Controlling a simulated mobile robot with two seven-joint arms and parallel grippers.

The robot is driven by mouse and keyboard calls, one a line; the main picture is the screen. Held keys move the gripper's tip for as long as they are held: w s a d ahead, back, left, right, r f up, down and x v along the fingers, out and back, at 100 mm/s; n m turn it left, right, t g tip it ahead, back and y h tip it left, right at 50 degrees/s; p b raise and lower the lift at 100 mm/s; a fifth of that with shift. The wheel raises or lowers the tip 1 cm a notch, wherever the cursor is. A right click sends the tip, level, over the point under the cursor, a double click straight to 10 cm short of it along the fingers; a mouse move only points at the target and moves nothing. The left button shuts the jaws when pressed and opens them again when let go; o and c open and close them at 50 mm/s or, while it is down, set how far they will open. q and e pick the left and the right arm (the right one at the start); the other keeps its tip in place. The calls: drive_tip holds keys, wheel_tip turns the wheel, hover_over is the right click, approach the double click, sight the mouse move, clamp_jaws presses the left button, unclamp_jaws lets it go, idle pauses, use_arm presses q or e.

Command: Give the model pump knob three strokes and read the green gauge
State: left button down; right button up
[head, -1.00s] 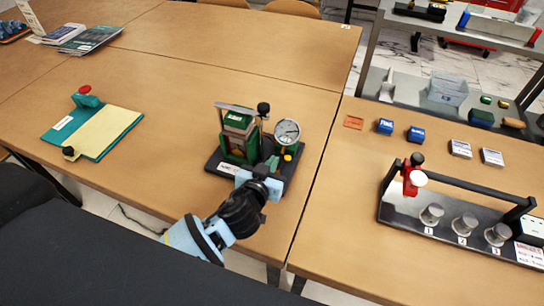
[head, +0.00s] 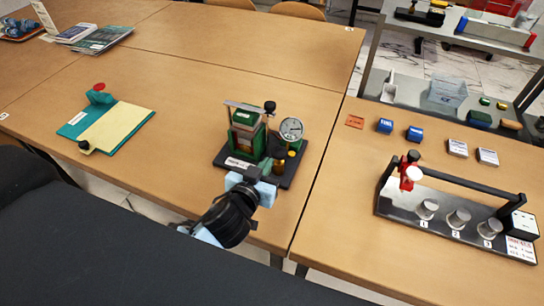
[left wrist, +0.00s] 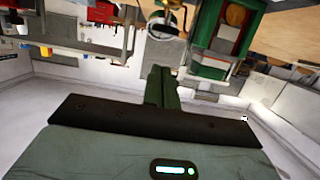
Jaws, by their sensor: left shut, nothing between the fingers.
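The model pump (head: 246,136) has a green body on a black base in the middle of the head view. A lever bar runs along its top to a black knob (head: 270,106). The round gauge (head: 291,129) with a pale face stands right of the body; its reading is too small to tell. My left gripper (head: 265,167) is shut and empty, low at the front of the pump, below the knob. In the left wrist view its closed fingers (left wrist: 161,85) point towards the gauge (left wrist: 164,26) and the pump body (left wrist: 222,42). Contact cannot be told. My right gripper is out of view.
A teal clipboard (head: 82,127) with yellow paper lies to the left. On the right table a black-framed rig (head: 450,205) holds several metal weights; blue blocks (head: 385,126) and white-topped boxes (head: 457,148) lie behind it. Table space left of the pump is clear.

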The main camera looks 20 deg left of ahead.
use_arm(q)
drive_tip(key=shift+v, duration=1)
drive_tip(key=s+f+g, duration=0.1)
drive_tip(key=s+f, duration=0.2)
drive_tip(key=f, duration=0.1)
drive_tip(key=s+f+g, duration=0.1)
drive_tip(key=s+f, duration=0.2)
drive_tip(key=f, duration=0.1)
drive_tip(key=s+f+m+g+h, duration=0.1)
drive_tip(key=s+f, duration=0.2)
drive_tip(key=f, duration=0.1)
drive_tip(key=shift+a, duration=0.15)
drive_tip(key=s+a+f+g, duration=0.1)
drive_tip(key=s+f, duration=0.4)
drive_tip(key=s, duration=0.3)
drive_tip(key=s+a+f+g, duration=0.1)
drive_tip(key=s+f+g, duration=0.1)
drive_tip(key=s+f, duration=0.3)
drive_tip(key=s, duration=0.4)
drive_tip(key=shift+a+m, duration=0.3)
